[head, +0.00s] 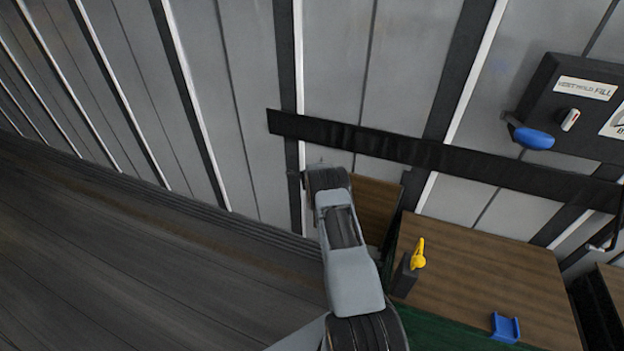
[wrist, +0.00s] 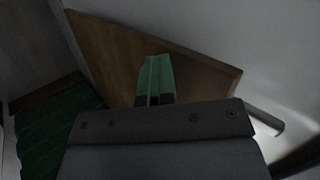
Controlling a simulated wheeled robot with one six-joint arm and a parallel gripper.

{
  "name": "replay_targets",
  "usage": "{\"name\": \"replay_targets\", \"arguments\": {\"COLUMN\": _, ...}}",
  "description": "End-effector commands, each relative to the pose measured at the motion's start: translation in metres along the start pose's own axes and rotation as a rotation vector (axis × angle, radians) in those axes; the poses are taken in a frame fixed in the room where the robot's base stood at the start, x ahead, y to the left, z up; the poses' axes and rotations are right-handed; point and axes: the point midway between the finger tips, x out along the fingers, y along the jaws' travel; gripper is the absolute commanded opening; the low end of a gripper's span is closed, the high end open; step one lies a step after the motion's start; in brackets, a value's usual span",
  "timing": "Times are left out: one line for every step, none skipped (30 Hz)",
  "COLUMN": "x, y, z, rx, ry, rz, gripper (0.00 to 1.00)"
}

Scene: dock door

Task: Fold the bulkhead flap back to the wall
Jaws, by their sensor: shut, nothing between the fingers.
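A brown wooden panel, which I take to be the bulkhead flap (head: 375,208), shows beside the end of my arm in the head view, low in front of the wall. My arm hides its left part. In the wrist view the flap (wrist: 110,50) spans the middle as a slanted brown board, with a pointed corner at right. My gripper (wrist: 153,62) is shut and empty, its green fingers together in front of the board. I cannot tell whether the fingertips touch it. In the head view the fingers are hidden behind my wrist.
A wooden top (head: 480,270) at lower right carries a yellow lever (head: 418,255) on a black block and a blue bracket (head: 505,327). A dark rail (head: 400,148) crosses the wall. A control box (head: 585,105) with a blue handle (head: 533,138) hangs upper right. The left floor is clear.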

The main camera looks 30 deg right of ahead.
Motion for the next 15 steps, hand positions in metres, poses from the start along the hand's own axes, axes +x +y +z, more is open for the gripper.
{"name": "replay_targets", "arguments": {"x": -0.0003, "y": -0.0106, "z": -0.0033, "rx": 0.002, "ry": 0.002, "rz": -0.019, "gripper": 0.0}}
{"name": "replay_targets", "arguments": {"x": -0.0002, "y": -0.0109, "z": -0.0039, "rx": 0.002, "ry": 0.003, "rz": -0.019, "gripper": 0.0}}
{"name": "replay_targets", "arguments": {"x": -0.0001, "y": -0.0113, "z": -0.0046, "rx": 0.002, "ry": 0.004, "rz": -0.02, "gripper": 0.0}}
{"name": "replay_targets", "arguments": {"x": -0.0001, "y": -0.0116, "z": -0.005, "rx": 0.003, "ry": 0.004, "rz": -0.02, "gripper": 0.0}}
{"name": "replay_targets", "arguments": {"x": -0.0001, "y": -0.0119, "z": -0.0055, "rx": 0.003, "ry": 0.005, "rz": -0.021, "gripper": 0.0}}
{"name": "replay_targets", "arguments": {"x": -0.0001, "y": -0.0122, "z": -0.0061, "rx": 0.003, "ry": 0.006, "rz": -0.021, "gripper": 0.0}}
{"name": "replay_targets", "arguments": {"x": -0.0001, "y": -0.0125, "z": -0.0065, "rx": 0.003, "ry": 0.006, "rz": -0.021, "gripper": 0.0}}
{"name": "replay_targets", "arguments": {"x": -0.0001, "y": -0.0128, "z": -0.0068, "rx": 0.004, "ry": 0.007, "rz": -0.022, "gripper": 0.0}}
{"name": "replay_targets", "arguments": {"x": -0.0001, "y": -0.0131, "z": -0.0074, "rx": 0.004, "ry": 0.008, "rz": -0.022, "gripper": 0.0}}
{"name": "replay_targets", "arguments": {"x": -0.0001, "y": -0.0133, "z": -0.0077, "rx": 0.004, "ry": 0.008, "rz": -0.023, "gripper": 0.0}}
{"name": "replay_targets", "arguments": {"x": -0.0002, "y": -0.0135, "z": -0.0078, "rx": 0.004, "ry": 0.008, "rz": -0.023, "gripper": 0.0}}
{"name": "replay_targets", "arguments": {"x": -0.0006, "y": -0.0139, "z": -0.0078, "rx": 0.004, "ry": 0.009, "rz": -0.023, "gripper": 0.0}}
{"name": "replay_targets", "arguments": {"x": -0.0012, "y": -0.0142, "z": -0.0078, "rx": 0.005, "ry": 0.009, "rz": -0.024, "gripper": 0.0}}
{"name": "replay_targets", "arguments": {"x": -0.002, "y": -0.0148, "z": -0.0082, "rx": 0.006, "ry": 0.01, "rz": -0.025, "gripper": 0.0}}
{"name": "replay_targets", "arguments": {"x": -0.0036, "y": -0.0153, "z": -0.0087, "rx": 0.006, "ry": 0.011, "rz": -0.025, "gripper": 0.0}}
